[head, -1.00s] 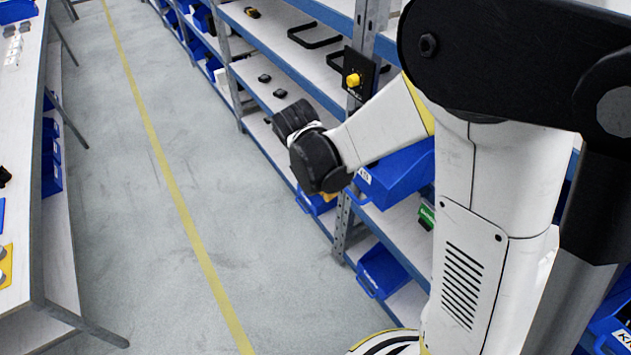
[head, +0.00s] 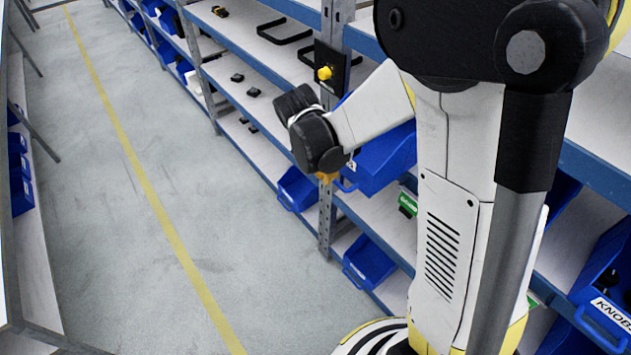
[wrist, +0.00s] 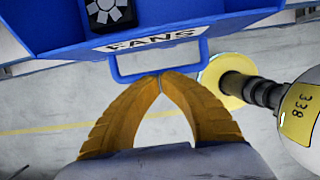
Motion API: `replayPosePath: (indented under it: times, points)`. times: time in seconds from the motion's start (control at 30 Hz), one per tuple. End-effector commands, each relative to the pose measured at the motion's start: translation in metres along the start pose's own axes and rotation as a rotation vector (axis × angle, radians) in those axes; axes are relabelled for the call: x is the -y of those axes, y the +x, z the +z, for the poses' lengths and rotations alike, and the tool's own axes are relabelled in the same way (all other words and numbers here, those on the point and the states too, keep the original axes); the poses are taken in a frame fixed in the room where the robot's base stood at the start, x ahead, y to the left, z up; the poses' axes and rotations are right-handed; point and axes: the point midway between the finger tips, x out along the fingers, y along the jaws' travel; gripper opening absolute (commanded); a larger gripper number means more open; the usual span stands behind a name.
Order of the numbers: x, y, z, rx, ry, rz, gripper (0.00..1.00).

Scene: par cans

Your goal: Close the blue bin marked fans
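The blue bin marked FANS (head: 388,165) sticks out from a middle shelf in the head view, partly hidden behind my arm. In the wrist view its front (wrist: 225,14) fills the top, with the white FANS label (wrist: 152,41) and a blue loop handle (wrist: 113,68) below it. A black fan part (wrist: 108,12) lies in the bin. My gripper (wrist: 160,78) has its orange fingers brought together at the tips, right at the handle's outer bar. I cannot tell if they touch it. In the head view, my gripper (head: 327,178) is small beside the bin's front.
Other blue bins sit lower, one left of the post (head: 297,188) and one right (head: 368,262). A KNOBS bin (head: 605,300) stands at right. The aisle floor (head: 190,220) is clear.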

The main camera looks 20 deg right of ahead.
Motion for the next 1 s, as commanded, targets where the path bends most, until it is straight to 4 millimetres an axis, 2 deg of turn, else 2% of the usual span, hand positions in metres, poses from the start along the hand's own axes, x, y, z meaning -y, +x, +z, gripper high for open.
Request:
replayPosePath:
  times: [0.3,0.5,0.7,1.0]
  points:
    - [0.002,0.022,0.071,0.0,0.006,-0.002,0.0]
    - [0.002,0.033,0.105,0.0,0.004,-0.001,0.0]
    - [0.002,0.038,0.125,0.0,0.001,-0.001,0.0]
    - [0.002,0.04,0.132,0.0,0.001,-0.001,0.0]
